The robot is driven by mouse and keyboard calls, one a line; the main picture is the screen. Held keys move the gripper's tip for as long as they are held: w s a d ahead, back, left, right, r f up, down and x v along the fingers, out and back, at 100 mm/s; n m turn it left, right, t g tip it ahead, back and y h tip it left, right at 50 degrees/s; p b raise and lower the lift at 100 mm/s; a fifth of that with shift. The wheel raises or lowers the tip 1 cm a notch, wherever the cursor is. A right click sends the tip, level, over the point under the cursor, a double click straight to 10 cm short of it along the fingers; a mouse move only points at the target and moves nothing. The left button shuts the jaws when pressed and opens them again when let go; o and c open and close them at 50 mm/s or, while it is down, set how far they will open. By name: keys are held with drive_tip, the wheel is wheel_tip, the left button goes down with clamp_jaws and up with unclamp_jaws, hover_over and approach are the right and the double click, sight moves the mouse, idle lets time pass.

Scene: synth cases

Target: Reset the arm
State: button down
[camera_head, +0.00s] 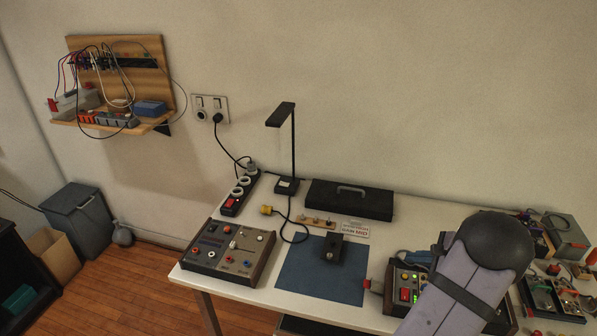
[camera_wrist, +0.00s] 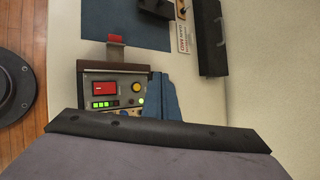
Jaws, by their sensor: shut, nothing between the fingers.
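My arm (camera_head: 465,275) shows at the lower right of the head view. It is a grey link with a black rounded end and a dark band, over the right part of the workbench (camera_head: 240,290). My gripper (camera_wrist: 160,132) shows in part as a dark edge and grey body along the bottom of the wrist view. It is shut with nothing held. Its fingertips are not clear in either view. A control box (camera_wrist: 112,90) with a red switch, green lights and a yellow button lies beyond it in the wrist view. This box (camera_head: 405,285) is partly behind my arm in the head view.
A brown-sided instrument box (camera_head: 225,250) stands on the left of the bench. A blue mat (camera_head: 310,275) bears a small black device (camera_head: 332,250). A desk lamp (camera_head: 293,150) rises behind, beside a black case (camera_head: 349,199). Trays of parts (camera_head: 545,297) crowd the right.

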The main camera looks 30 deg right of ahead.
drive_tip(key=w+a+r+n+g+y, duration=0.15)
drive_tip(key=a+n, duration=0.25)
drive_tip(key=a, duration=0.5)
drive_tip(key=w+a+n+g+y, duration=0.1)
drive_tip(key=w+a+n+g, duration=0.2)
drive_tip(key=a, duration=0.7)
drive_tip(key=w+a+r+n+g+y, duration=0.1)
drive_tip(key=w+a+n, duration=0.1)
drive_tip(key=a+n, duration=0.5)
drive_tip(key=s+a+n+g+h, duration=0.1)
drive_tip(key=s+a+n+g, duration=0.1)
drive_tip(key=s+a+n, duration=0.3)
drive_tip(key=s+a+r+n+g+h+p, duration=0.1)
drive_tip(key=s+a+n, duration=0.5)
drive_tip(key=a, duration=0.7)
drive_tip(key=shift+s+a+r+n+g+h, duration=0.35)
drive_tip(key=shift+n+h, duration=0.2)
drive_tip(key=shift+n, duration=0.75)
